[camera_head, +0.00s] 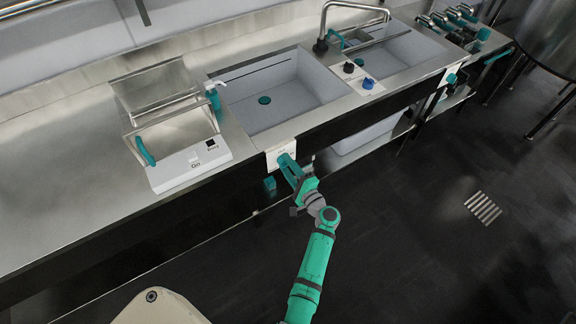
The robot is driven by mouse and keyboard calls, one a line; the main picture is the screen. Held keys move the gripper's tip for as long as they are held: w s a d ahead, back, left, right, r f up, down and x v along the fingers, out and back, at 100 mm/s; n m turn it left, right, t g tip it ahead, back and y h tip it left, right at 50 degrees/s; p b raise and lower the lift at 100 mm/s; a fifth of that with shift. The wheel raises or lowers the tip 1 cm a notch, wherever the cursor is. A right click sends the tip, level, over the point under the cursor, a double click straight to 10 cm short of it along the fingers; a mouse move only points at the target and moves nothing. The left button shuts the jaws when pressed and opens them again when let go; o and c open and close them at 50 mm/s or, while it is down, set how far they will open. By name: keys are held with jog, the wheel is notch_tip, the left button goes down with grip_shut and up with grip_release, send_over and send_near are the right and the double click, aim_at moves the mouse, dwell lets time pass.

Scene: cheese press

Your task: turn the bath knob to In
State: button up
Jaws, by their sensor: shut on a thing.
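The bath knob (284,160) is a teal handle on a white label plate (273,158) at the front face of the counter, below the left sink basin. My gripper (291,172) reaches up to it from below right and is shut on the knob. My fingers and wrist hide much of the knob, and the lettering on the plate is too small to read, so I cannot tell which mark it points at.
The left basin (290,105) and right basin (400,58) are set in the steel counter. A white press unit (190,165) with a teal handle stands left. Blue and black knobs (368,84) sit between the basins. Another plate with a teal knob (451,78) is farther right. The dark floor in front is clear.

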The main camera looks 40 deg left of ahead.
jog(key=shift+f, duration=0.1)
jog(key=o, duration=1)
jog(key=shift+o, duration=0.2)
jog(key=v, duration=1)
jog(key=shift+s+d, duration=0.2)
jog(key=shift+d, duration=0.15)
